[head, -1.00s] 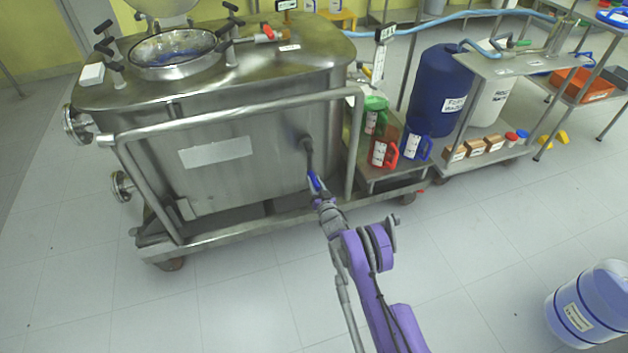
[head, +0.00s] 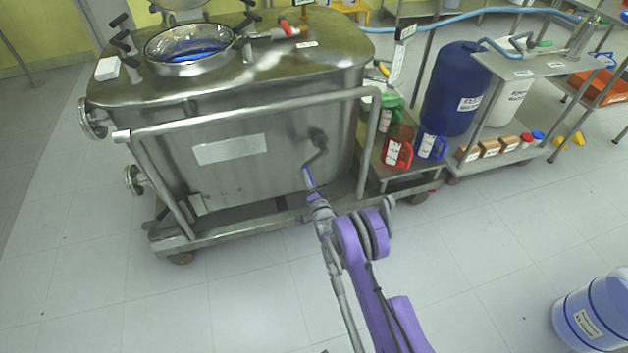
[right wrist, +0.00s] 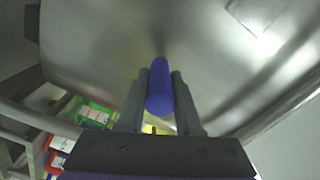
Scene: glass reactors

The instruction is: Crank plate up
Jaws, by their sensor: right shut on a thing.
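The crank (head: 317,146) sits on the front wall of the steel reactor cart (head: 230,185). Its grey arm slants down and left from the hub, and its blue handle (head: 308,178) is at the lower end. My right gripper (head: 311,190) is shut on this blue handle. In the right wrist view the blue handle (right wrist: 160,88) lies between the two grey fingers. The round vessel opening (head: 188,44) on top shows something blue inside; I cannot tell whether this is the plate. My left gripper is not in view.
A steel rail (head: 250,115) runs across the cart's front above the crank. A lower shelf with red (head: 397,153) and blue jugs (head: 432,146) stands to the right. A blue drum (head: 592,310) stands at lower right. The floor in front is clear.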

